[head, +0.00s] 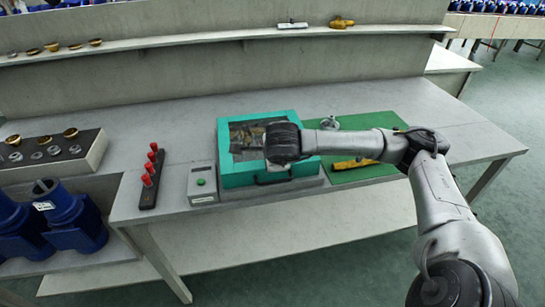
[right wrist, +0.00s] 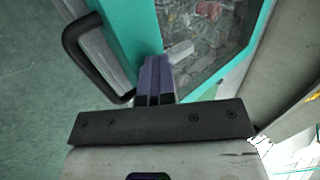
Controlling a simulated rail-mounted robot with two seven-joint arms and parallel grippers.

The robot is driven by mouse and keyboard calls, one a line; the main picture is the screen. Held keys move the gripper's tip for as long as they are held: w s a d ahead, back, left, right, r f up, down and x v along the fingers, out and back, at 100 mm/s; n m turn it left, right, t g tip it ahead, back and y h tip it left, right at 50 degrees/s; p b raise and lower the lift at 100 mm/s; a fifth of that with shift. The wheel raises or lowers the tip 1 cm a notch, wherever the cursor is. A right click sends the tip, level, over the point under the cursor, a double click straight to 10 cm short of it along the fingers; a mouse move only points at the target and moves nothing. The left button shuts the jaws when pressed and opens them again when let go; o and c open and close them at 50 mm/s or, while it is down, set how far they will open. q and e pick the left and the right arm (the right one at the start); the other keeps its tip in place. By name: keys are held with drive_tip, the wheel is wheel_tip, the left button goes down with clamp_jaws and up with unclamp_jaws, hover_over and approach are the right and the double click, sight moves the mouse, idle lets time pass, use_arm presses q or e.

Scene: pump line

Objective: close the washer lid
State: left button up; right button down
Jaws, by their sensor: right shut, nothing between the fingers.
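The washer (head: 236,178) is a teal box on the bench. Its lid (head: 224,140) has a teal frame around a dark, see-through window, and it appears to lie flat on the box, with no gap visible in the head view. My right arm reaches over the lid's right part and hides some of it. In the right wrist view my right gripper (right wrist: 155,72) is shut and empty, its fingertips over the lid frame beside the window; I cannot tell whether they touch. A black handle (right wrist: 88,55) shows at the lid's front side. My left gripper is out of view.
A grey box with a green button (head: 202,183) and a rack of red-handled tools (head: 150,178) stand left of the washer. A green mat (head: 385,120) with a yellow part (head: 350,164) and a metal part (head: 329,123) lies right. A shelf (head: 210,38) runs behind.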

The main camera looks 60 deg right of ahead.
wheel_tip(320, 180, up, 4)
drive_tip(key=p, duration=0.2)
drive_tip(key=shift+p, duration=0.35)
drive_tip(key=s+a+r+p, duration=0.1)
drive_tip(key=s+a+r, duration=0.2)
drive_tip(key=s+a, duration=0.3)
drive_tip(key=shift+s+a+p, duration=0.15)
drive_tip(key=shift+a+p, duration=0.2)
drive_tip(key=shift+a, duration=0.25)
